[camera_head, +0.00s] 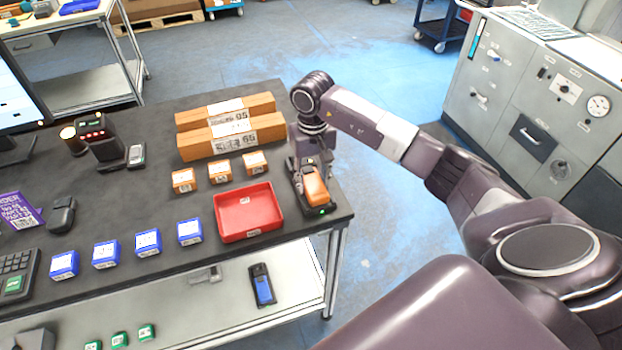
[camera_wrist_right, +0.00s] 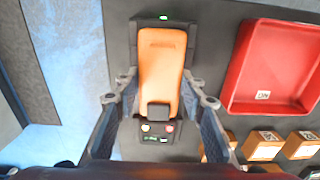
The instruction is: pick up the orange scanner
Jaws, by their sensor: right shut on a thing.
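The orange scanner (camera_head: 316,190) lies on a black cradle (camera_head: 321,211) with a green light, at the right end of the dark table. My right gripper (camera_head: 312,172) is directly over it, reaching down from above. In the right wrist view the scanner (camera_wrist_right: 161,75) lies lengthwise between the two fingers of the gripper (camera_wrist_right: 160,88), which are closed on its sides. The scanner still appears to be in the cradle (camera_wrist_right: 162,28); whether it is slightly raised I cannot tell. My left gripper is not in view.
A red tray (camera_head: 250,236) stands just left of the cradle, also seen in the right wrist view (camera_wrist_right: 237,85). Small orange boxes (camera_head: 219,171) and long cartons (camera_head: 231,140) lie behind it. Blue boxes (camera_head: 148,243) line the front. The table's right edge is close.

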